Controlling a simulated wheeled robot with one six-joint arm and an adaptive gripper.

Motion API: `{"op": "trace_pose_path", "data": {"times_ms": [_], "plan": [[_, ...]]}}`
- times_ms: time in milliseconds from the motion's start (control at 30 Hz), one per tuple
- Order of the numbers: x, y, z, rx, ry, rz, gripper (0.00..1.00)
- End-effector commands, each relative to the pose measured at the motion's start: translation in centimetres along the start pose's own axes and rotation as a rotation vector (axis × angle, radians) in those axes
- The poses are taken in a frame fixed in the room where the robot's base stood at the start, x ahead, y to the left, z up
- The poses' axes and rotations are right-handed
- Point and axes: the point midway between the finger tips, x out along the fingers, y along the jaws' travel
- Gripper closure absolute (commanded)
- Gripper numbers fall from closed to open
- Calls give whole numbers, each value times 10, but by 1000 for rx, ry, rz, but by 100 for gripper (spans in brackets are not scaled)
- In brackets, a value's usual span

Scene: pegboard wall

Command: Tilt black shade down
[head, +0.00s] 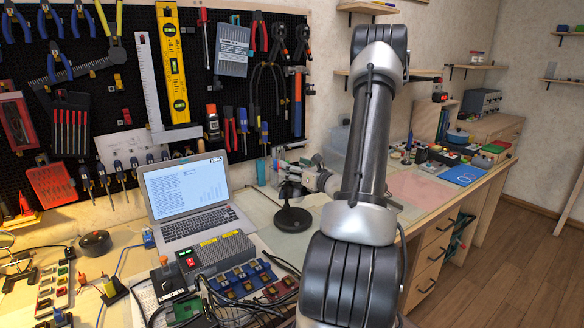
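A small black lamp-like object stands on the worktop, right of the laptop. Its dark shade (290,189) sits low above a round black base (292,220). My grey and white wrist shows just right of the shade, partly behind my large upper arm. My gripper (303,182) seems to be at or very near the shade, but it is small and dark there. I cannot tell whether its fingers touch the shade or whether they are open or shut. The shade's exact tilt is also hard to make out.
An open laptop (190,222) stands to the left. A pegboard (130,75) full of tools rises behind. A pink mat (418,187) on the right is mostly clear.

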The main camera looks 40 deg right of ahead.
Motion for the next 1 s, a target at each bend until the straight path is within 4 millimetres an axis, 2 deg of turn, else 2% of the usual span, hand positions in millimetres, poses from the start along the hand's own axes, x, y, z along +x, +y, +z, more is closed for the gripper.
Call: {"op": "trace_pose_path", "data": {"times_ms": [133, 400, 733, 1000], "plan": [[11, 1, 0, -1, -1, 2, 29], [12, 0, 0, 0, 0, 1, 30], [12, 1, 0, 0, 0, 1, 90], [18, 0, 0, 22, 103, -6, 91]]}}
